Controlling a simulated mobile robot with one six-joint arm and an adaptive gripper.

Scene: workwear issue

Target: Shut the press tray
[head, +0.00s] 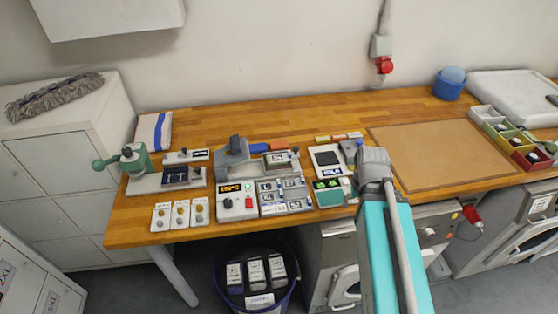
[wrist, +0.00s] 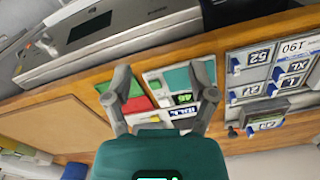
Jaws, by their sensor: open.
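The press appears to be the unit (head: 237,203) with an orange display, buttons and a grey raised head (head: 233,158) behind it. I cannot tell for certain which part is its tray or how far out it stands. A grey tray-like piece (head: 281,160) with a small knob lies beside the head. My gripper (head: 372,165) is right of these, above the bench; the arm partly hides it. In the wrist view my gripper (wrist: 162,75) is open and empty, with its fingers over a panel with a green screen (wrist: 184,98).
The wooden bench (head: 225,120) holds a framed slot rack (head: 284,195), a scale-like device (head: 328,160), a green-handled device (head: 128,160) and three small cards. A brown mat (head: 435,150) leaves free room at right. A blue bin (head: 256,275) stands below.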

